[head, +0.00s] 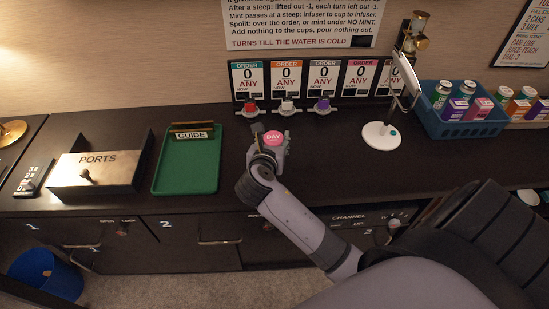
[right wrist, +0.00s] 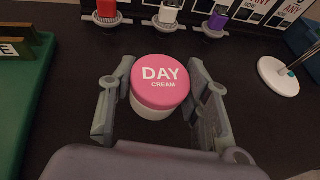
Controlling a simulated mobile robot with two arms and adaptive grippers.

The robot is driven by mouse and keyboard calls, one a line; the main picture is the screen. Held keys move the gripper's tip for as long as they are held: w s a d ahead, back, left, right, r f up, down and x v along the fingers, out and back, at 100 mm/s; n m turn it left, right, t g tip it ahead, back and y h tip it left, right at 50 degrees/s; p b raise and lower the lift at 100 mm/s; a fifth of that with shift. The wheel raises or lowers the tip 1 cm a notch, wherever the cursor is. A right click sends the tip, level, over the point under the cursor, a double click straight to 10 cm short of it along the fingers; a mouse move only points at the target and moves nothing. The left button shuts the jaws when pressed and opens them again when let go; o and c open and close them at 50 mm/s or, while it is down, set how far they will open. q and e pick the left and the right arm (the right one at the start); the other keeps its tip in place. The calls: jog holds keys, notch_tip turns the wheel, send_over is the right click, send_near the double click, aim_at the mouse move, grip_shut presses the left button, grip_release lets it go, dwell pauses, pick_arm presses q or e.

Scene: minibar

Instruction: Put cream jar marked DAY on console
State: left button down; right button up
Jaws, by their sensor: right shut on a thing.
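The cream jar marked DAY (head: 273,137) has a pink lid and a pale body. In the right wrist view the jar (right wrist: 160,84) sits upright between the two fingers, its lid reading DAY CREAM. My right gripper (head: 268,147) is shut on the jar. The jar is over the dark console top (head: 335,165), right of the green tray; I cannot tell whether its base touches the surface. My left gripper is not in view.
The green GUIDE tray (head: 187,183) and the PORTS box (head: 98,172) stand to the left. Order cards with red, white and purple pieces (head: 286,104) line the back. A white round stand (head: 381,136) and blue basket (head: 460,127) are right. Console top between gripper and stand is clear.

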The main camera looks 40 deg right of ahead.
notch_tip(320, 180, down, 8)
jog(key=shift+r+b, duration=0.1)
jog(key=shift+b, duration=0.5)
jog(key=o, duration=1.2)
jog(key=shift+c, duration=0.2)
jog(key=v, duration=1.2)
jog(key=shift+p, duration=0.35)
